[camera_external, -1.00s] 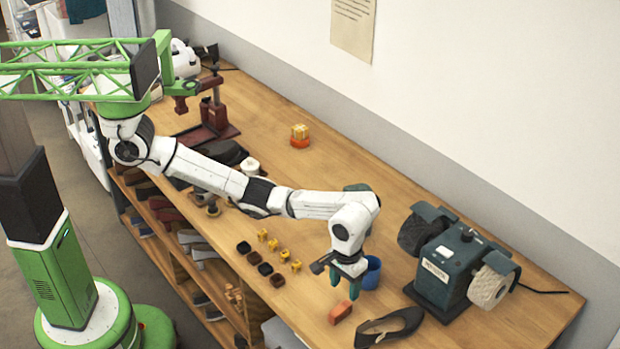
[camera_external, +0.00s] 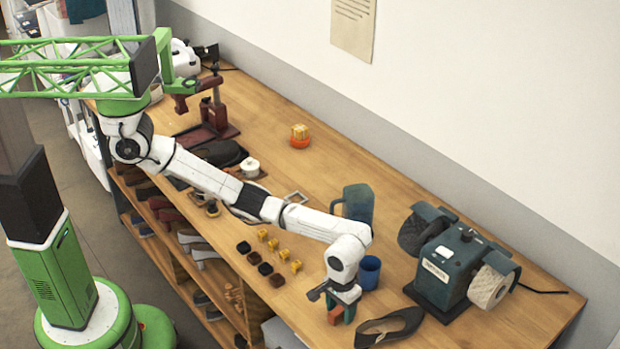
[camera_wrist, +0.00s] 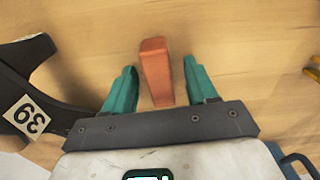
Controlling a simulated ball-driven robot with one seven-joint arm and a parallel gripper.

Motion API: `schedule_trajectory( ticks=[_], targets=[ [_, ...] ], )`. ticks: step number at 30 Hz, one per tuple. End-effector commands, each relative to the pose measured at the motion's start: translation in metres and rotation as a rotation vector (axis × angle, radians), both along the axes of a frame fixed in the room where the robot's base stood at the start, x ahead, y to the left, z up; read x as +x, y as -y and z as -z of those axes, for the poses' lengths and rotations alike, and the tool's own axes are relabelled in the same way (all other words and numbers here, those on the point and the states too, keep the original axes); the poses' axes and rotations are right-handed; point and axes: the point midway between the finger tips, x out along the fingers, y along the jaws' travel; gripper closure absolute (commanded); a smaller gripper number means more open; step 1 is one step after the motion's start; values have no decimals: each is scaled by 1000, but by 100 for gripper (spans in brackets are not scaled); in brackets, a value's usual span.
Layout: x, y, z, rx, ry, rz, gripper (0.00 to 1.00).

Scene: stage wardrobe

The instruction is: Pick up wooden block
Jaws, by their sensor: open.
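The wooden block is a reddish-orange piece (camera_wrist: 157,72) on the wooden bench top. In the wrist view it lies between the two teal fingers of my gripper (camera_wrist: 160,88), with a gap on each side. My gripper is open and holds nothing. In the external view my gripper (camera_external: 342,306) is low over the bench, and the block (camera_external: 335,315) shows beside and partly behind its fingers. Part of the block is hidden there.
A blue cup (camera_external: 370,272), a teal pitcher (camera_external: 358,203) and a grinding machine (camera_external: 445,268) stand behind.

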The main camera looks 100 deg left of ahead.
Motion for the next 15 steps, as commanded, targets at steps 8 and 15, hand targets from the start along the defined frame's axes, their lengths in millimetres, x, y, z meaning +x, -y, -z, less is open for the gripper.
schedule_trajectory(
  ticks=[8,15],
  targets=[
    [0,0,0,0,0,0,52],
    [0,0,0,-1,1,0,75]
  ],
)
